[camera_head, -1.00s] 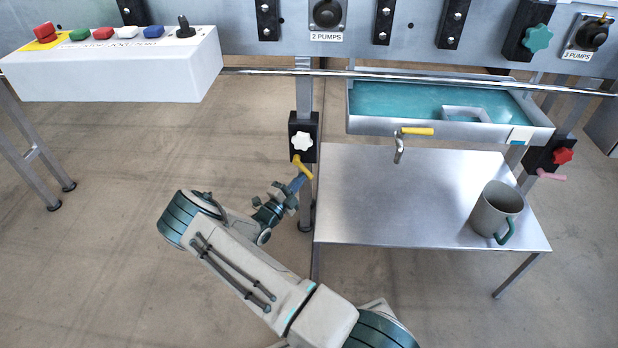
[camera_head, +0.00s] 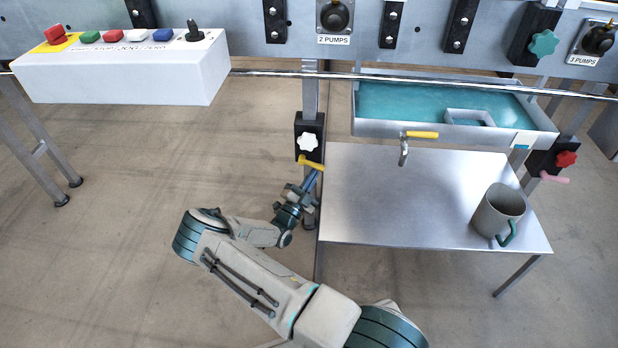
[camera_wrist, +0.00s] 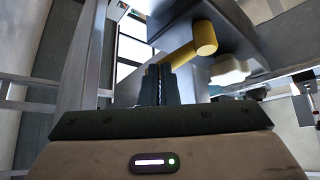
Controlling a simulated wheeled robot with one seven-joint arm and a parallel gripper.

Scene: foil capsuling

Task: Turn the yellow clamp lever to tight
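The yellow clamp lever (camera_head: 312,164) sits on a black clamp block (camera_head: 301,148) on the post, below a white star knob (camera_head: 308,142). The lever slopes gently down to the right. My gripper (camera_head: 315,178) is just below its free end. In the wrist view the yellow lever (camera_wrist: 183,50) slants up to the right, its round end showing. My gripper's fingers (camera_wrist: 160,78) are together, with no lever between them. Their tips overlap the lever's lower left part; whether they touch it I cannot tell.
A metal table (camera_head: 400,205) with a grey mug (camera_head: 492,214) stands right of the post. A tray of teal liquid (camera_head: 400,130) with another yellow-handled tap (camera_head: 421,135) hangs above it. A white button box (camera_head: 120,75) is at upper left.

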